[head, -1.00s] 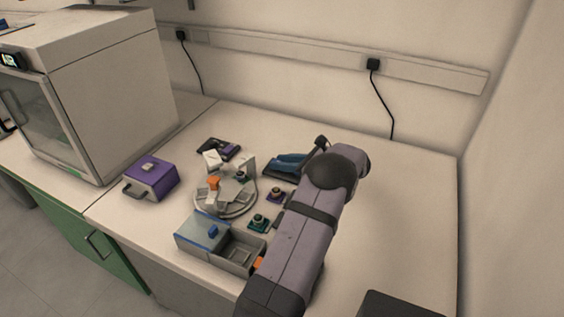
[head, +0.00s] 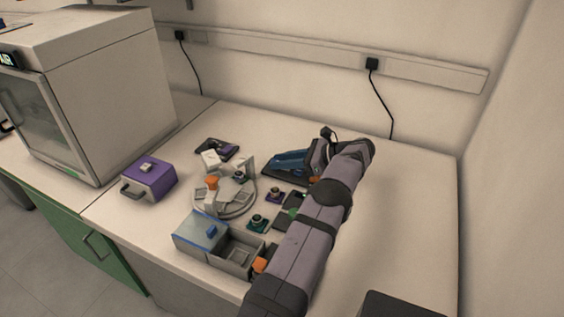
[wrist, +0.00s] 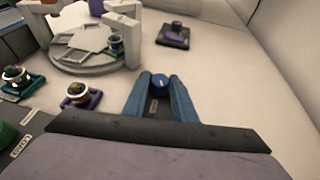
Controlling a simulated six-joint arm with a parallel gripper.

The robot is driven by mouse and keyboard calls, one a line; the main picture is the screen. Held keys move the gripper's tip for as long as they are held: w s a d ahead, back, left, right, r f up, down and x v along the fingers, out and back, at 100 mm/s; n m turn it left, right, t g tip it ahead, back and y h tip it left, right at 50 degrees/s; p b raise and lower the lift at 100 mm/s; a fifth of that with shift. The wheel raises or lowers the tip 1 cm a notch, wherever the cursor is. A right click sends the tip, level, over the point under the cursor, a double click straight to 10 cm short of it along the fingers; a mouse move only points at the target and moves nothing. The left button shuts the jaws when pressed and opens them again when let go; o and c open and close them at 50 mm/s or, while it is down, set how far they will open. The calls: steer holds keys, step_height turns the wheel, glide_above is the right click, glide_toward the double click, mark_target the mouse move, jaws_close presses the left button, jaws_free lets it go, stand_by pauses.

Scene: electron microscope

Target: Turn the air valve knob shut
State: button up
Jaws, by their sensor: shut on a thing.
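In the head view my gripper (head: 290,164) reaches in from the right, low over the table. The knob is hidden there, so its turn angle cannot be told.
A green knob (head: 293,213) stands near my arm. Purple (head: 275,195) and teal (head: 258,223) based pieces and a round stage (head: 226,207) stand to the left. An open grey box (head: 238,256) is in front.

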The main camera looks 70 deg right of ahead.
steer(key=shift+r, duration=0.2)
steer(key=o, duration=0.9)
steer(key=shift+o, duration=0.7)
steer(key=shift+f, duration=0.1)
steer(key=shift+s, duration=0.1)
steer(key=v, duration=0.4)
steer(key=shift+s+d+b, duration=0.1)
steer(key=shift+s+b, duration=0.2)
steer(key=shift+s, duration=0.05)
steer(key=shift+s+r, duration=0.25)
steer(key=shift+r, duration=0.1)
steer(key=shift+p+v, duration=0.55)
steer(key=shift+v, duration=0.25)
